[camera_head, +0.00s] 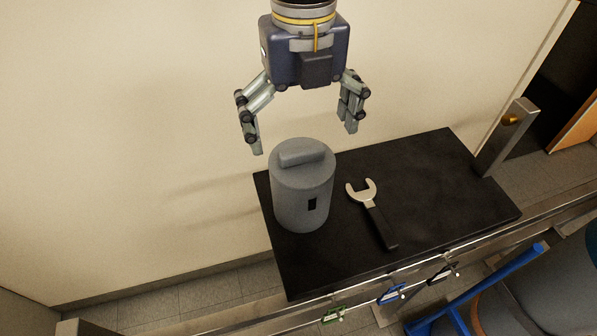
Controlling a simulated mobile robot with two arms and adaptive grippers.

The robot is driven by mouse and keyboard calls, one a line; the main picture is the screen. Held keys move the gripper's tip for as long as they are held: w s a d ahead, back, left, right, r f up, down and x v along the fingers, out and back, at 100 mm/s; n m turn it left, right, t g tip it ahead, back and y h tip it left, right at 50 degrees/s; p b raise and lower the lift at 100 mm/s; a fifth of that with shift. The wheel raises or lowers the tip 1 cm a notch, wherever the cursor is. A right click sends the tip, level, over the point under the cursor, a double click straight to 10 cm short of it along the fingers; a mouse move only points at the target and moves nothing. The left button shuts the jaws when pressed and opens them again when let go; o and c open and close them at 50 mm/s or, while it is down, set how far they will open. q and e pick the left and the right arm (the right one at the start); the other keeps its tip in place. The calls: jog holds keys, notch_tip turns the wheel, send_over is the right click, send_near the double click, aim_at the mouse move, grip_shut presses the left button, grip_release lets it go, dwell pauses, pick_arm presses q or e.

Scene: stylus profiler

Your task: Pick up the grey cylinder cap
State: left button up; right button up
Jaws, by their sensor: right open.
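A grey cylinder (301,204) stands upright on the left part of a black tabletop. Its cap (318,173) is the round grey top with a raised bar-shaped handle (302,154) across it. My right gripper (304,138) hangs from above with its fingers spread wide. It is open and empty, above and behind the cap, and looks apart from it. The exact height between the fingertips and the cap is hard to tell. My left gripper is not in view.
A wrench (372,213) with a dark handle lies right of the cylinder on the black tabletop (440,190). A metal post (505,140) stands at the right end. Green, blue and black clips (392,293) line the front edge. A blue-framed chair (520,300) is at lower right.

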aim_at(304, 150)
jog(key=f, duration=0.3)
jog(key=shift+s+d+f+p, duration=0.15)
jog(key=shift+s+f+p, duration=0.05)
jog(key=shift+s+p, duration=0.2)
notch_tip(304, 150, down, 5)
jog(key=shift+r+p, duration=0.2)
jog(key=shift+p, duration=1.05)
jog(key=shift+f, duration=0.6)
jog(key=c, duration=1.6)
jog(key=shift+r, duration=0.15)
jog(key=shift+c, duration=0.2)
jog(key=shift+w+r+b, duration=0.15)
jog(key=shift+r+b, duration=0.5)
jog(key=shift+r, duration=0.2)
jog(key=shift+s+a+r+b, duration=0.35)
jog(key=shift+s+r+b, duration=0.15)
jog(key=shift+r, duration=0.2)
jog(key=shift+s+a+r+b, duration=0.3)
jog(key=shift+s+a+b, duration=0.85)
jog(key=shift+s, duration=1)
jog(key=shift+s+a+r+b, duration=0.25)
jog(key=shift+s+a+b, duration=0.45)
jog(key=shift+s+a, duration=1.15)
jog(key=shift+s+a+r+b, duration=0.3)
jog(key=shift+s+a+b, duration=0.7)
jog(key=shift+s, duration=1.4)
